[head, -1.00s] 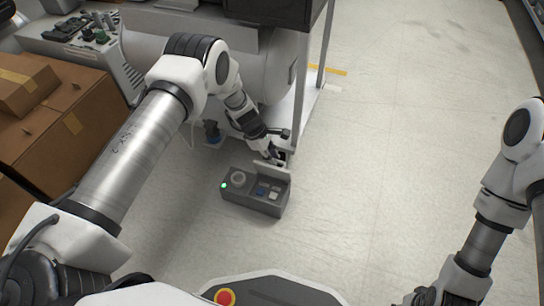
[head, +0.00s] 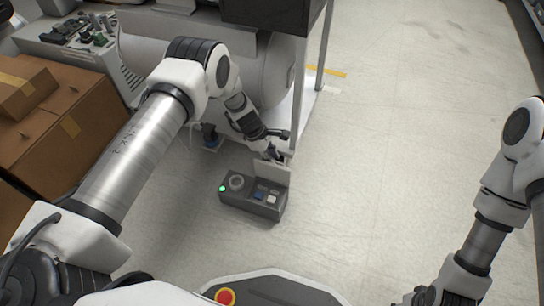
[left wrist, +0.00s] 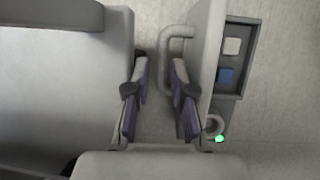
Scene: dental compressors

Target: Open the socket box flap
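The grey socket box (head: 235,198) sits on the floor, with a green light and a round ring at its left end. Its flap (head: 272,172) stands raised along the box's far edge, baring a blue and a white socket (head: 272,198). In the left wrist view the flap (left wrist: 205,55) shows nearly edge-on, with its loop handle (left wrist: 167,45) towards the fingers. My left gripper (head: 272,153) is just behind the flap. My right gripper (head: 424,297) is partly cut off.
A compressor with a large pale tank (head: 265,75) stands behind the box on a frame with a thin upright post (head: 310,55). Cardboard boxes (head: 55,125) are stacked at the left. The floor to the right (head: 400,130) is clear.

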